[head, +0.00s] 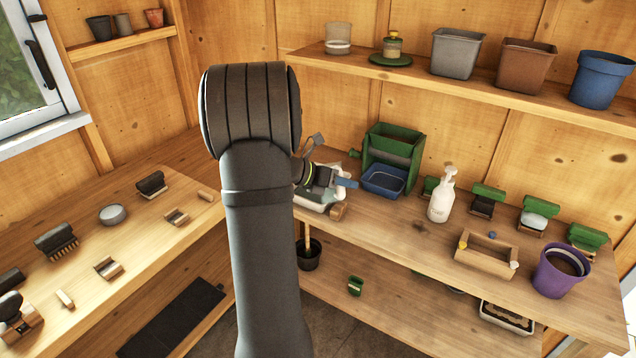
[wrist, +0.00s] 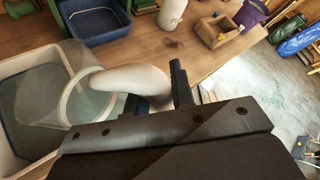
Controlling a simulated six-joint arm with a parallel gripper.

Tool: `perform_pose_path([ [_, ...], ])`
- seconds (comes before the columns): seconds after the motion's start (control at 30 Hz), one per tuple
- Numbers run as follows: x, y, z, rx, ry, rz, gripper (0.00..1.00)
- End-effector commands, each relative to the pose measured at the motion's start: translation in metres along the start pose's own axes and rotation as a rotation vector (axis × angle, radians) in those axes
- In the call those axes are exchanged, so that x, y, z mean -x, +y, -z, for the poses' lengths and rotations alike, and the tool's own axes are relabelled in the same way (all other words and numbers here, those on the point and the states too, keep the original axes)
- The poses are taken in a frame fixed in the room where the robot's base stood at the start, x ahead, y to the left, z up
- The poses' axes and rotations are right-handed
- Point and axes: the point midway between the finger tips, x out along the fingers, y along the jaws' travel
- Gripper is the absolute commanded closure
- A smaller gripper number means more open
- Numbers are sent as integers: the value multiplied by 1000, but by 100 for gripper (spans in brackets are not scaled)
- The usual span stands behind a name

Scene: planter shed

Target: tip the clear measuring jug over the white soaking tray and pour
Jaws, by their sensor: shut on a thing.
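The clear measuring jug (wrist: 42,88) has a pale ring at one end and a thick white handle (wrist: 133,80). My gripper (wrist: 165,95) is shut on the handle; one dark finger shows beside it. The jug is over the white soaking tray (wrist: 14,68), whose rim shows at the left of the wrist view. The jug looks tilted, but its exact angle and any flow from it cannot be told. In the head view my gripper (head: 342,182) is beside my large dark arm link, above the tray (head: 312,203), which is partly hidden. The jug is mostly hidden there.
A blue tub (head: 384,182) in a green stand (head: 394,146) is close to the gripper's right. A white spray bottle (head: 441,199), a wooden caddy (head: 485,258) and a purple pot (head: 560,272) stand farther right. The bench front between them is partly free.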

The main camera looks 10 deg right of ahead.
Motion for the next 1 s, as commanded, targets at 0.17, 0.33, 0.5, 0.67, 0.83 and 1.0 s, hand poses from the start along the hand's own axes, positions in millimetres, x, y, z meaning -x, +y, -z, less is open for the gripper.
perform_pose_path([
  [0.17,-8,5,16,-188,-42,-81,100],
  [0.33,-11,10,20,-344,-76,-150,100],
  [0.5,-11,11,19,-351,-77,-151,100],
  [0.67,-9,9,15,-353,-78,-151,100],
  [0.83,-3,2,5,-353,-77,-151,100],
  [1.0,2,-3,-4,-351,-77,-150,100],
])
